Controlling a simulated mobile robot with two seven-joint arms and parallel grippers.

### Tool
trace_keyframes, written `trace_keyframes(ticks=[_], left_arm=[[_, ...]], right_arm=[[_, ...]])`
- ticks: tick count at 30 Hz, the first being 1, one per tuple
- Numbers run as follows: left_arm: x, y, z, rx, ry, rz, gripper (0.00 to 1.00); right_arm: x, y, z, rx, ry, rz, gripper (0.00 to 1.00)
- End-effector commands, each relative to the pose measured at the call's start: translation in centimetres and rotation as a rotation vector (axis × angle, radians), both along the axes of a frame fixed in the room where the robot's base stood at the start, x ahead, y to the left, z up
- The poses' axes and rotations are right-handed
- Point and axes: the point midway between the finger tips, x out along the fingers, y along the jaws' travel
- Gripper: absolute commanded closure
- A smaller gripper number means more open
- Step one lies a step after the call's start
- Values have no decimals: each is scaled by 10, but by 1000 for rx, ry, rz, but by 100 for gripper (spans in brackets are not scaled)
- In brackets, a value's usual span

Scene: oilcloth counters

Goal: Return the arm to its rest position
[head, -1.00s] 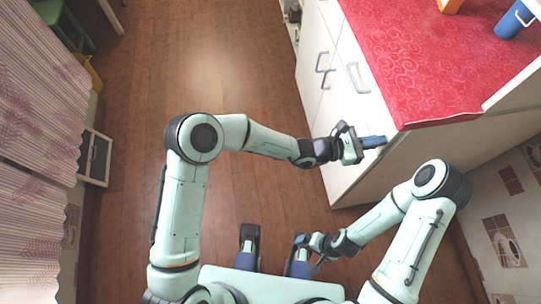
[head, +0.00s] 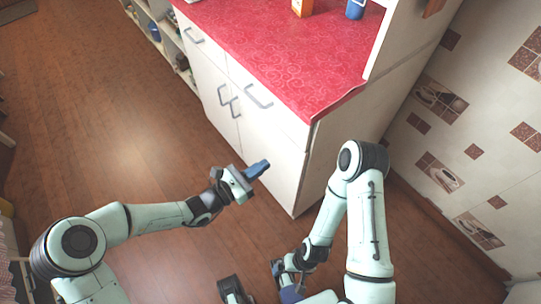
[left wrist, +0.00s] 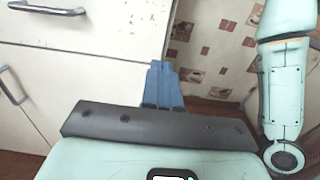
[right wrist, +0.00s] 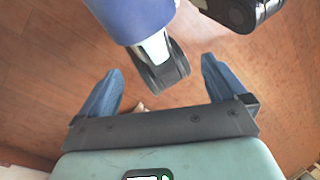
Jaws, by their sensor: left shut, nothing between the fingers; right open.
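My left gripper (head: 257,169) is shut and empty in the head view, out in front of the white cabinet's end. Its blue fingers lie together in the left wrist view (left wrist: 163,82), with cabinet front and tiled wall behind them. My right gripper (head: 279,272) is low beside my base in the head view, folded down under its arm. In the right wrist view its two blue fingers (right wrist: 160,92) stand wide apart with nothing held between them. The wooden floor and parts of my own base show beyond them.
A white cabinet (head: 262,130) with a red patterned top (head: 280,50) stands ahead. An orange box (head: 302,7) and a blue mug (head: 355,9) are at its back. A tiled wall (head: 470,120) is close on the right. Wooden floor (head: 100,120) is free on the left.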

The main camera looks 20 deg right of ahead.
Motion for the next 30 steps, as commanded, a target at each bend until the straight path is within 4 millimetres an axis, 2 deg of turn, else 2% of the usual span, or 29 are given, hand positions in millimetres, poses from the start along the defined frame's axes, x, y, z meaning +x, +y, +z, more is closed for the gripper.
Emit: trace_keyframes(ticks=[11, 14, 17, 20, 21, 24, 27, 30], left_arm=[[-5, 5, -4, 18, 3, -13, 100], [-25, 9, -25, 104, 6, -78, 100], [-63, 22, -64, 271, 0, -206, 100], [-113, 51, -110, 483, -31, -377, 100], [-133, 67, -128, 567, -50, -449, 100], [-178, 113, -164, 768, -133, -629, 100], [-211, 159, -187, 934, -253, -791, 100], [-230, 198, -199, 1061, -409, -919, 100]], right_arm=[[0, 0, 2, 0, 1, 0, 2], [0, 0, 8, 1, 2, 1, 2], [0, 0, 19, 2, 4, 2, 2], [1, 0, 33, 2, 8, 4, 2], [1, 0, 39, 3, 10, 4, 2], [2, 0, 53, 4, 15, 7, 2], [3, 1, 67, 6, 19, 8, 2], [7, 1, 81, 7, 20, 9, 2]])
